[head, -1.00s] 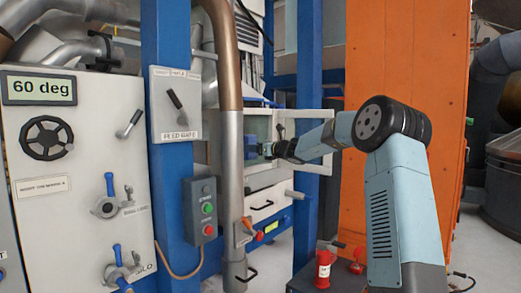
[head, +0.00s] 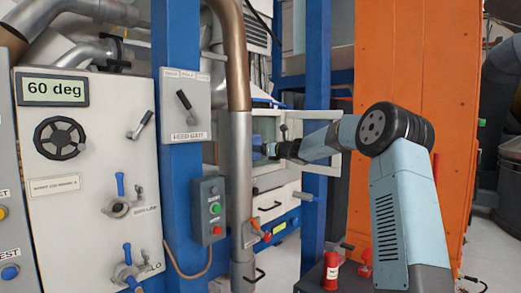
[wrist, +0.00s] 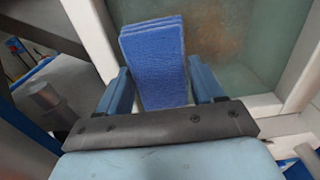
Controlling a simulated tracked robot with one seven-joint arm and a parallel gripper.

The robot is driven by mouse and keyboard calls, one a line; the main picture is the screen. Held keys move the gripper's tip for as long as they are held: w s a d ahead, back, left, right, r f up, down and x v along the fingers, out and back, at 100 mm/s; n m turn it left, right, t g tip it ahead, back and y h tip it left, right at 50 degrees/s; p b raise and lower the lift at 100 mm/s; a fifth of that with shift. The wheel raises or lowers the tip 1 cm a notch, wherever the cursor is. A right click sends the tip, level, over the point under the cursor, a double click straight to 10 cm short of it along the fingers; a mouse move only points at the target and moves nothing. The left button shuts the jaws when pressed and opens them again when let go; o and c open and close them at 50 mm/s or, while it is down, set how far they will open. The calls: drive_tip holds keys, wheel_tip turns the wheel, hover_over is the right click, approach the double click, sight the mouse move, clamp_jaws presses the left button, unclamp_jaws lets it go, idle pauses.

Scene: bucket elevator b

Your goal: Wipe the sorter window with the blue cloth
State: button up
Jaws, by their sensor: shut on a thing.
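My gripper (wrist: 160,90) is shut on the folded blue cloth (wrist: 153,55), which stands out between the two fingers in the wrist view. The sorter window (wrist: 240,45) is a greenish, cloudy pane in a pale frame, behind and to the right of the cloth. I cannot tell whether the cloth touches the glass.
A brown and grey pipe (head: 240,150) and a blue post (head: 180,230) stand left of my gripper. Another blue post (head: 316,200) and an orange panel (head: 400,70) stand to the right. A red bottle (head: 331,272) is low in front. A white drawer (head: 275,202) is below the window.

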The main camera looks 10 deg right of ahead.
drive_tip(key=shift+x, duration=0.85)
idle(0.3)
drive_tip(key=w+d, duration=0.6)
drive_tip(key=d, duration=0.2)
drive_tip(key=shift+w+d, duration=0.3)
drive_tip(key=shift+d, duration=0.05)
idle(1.0)
